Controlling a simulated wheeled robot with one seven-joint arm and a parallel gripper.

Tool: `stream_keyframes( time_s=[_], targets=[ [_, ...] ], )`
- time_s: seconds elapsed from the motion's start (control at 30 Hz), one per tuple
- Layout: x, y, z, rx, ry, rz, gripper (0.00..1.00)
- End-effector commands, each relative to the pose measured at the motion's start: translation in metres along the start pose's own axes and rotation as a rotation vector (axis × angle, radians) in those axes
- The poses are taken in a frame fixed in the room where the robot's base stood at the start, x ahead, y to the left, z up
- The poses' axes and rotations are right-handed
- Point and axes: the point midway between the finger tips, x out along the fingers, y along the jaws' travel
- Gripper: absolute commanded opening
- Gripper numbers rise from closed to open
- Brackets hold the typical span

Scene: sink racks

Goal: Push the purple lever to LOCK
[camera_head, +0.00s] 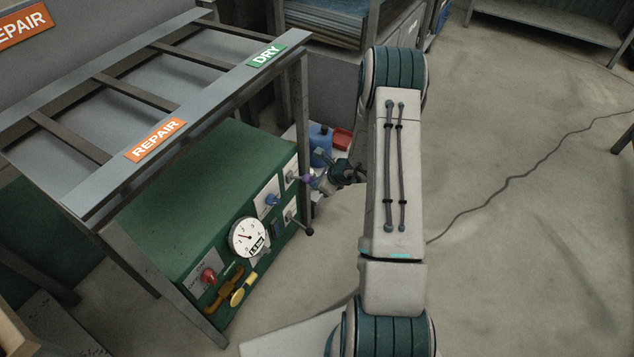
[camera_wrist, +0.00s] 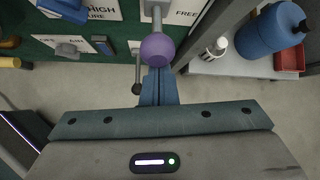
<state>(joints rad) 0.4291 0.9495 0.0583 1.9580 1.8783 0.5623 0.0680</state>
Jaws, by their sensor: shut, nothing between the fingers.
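The purple lever has a grey stem and a purple ball knob (camera_wrist: 158,49). It sticks out from the front of the green cabinet, and the word FREE shows right of its stem in the wrist view; I cannot read a LOCK label. In the head view the purple knob (camera_head: 311,181) is small, at the cabinet's far right end. My gripper (camera_wrist: 157,78) is shut and empty, its fingertips right at the knob and partly behind it in the wrist view. I cannot tell whether they touch.
The green cabinet (camera_head: 190,190) also carries a blue knob (camera_head: 271,199), a round gauge (camera_head: 247,238), a red button (camera_head: 208,275), yellow handles and a black-ended lever (camera_head: 309,231). A blue jug (camera_wrist: 270,32), white bottle (camera_wrist: 216,48) and red tray (camera_wrist: 289,66) stand right of the knob.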

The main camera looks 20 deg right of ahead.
Motion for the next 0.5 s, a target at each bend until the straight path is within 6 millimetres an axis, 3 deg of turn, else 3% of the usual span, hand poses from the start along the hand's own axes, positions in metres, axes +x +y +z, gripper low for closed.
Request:
stream_keyframes(
  time_s=[0.17, 0.47, 0.5],
  targets=[
    [0.004, 0.001, -0.005, -0.001, -0.003, 0.002, 0.00],
    [0.019, 0.000, -0.042, -0.005, 0.000, 0.004, 0.00],
    [-0.004, -0.003, -0.031, -0.006, -0.001, 0.001, 0.00]
  ],
)
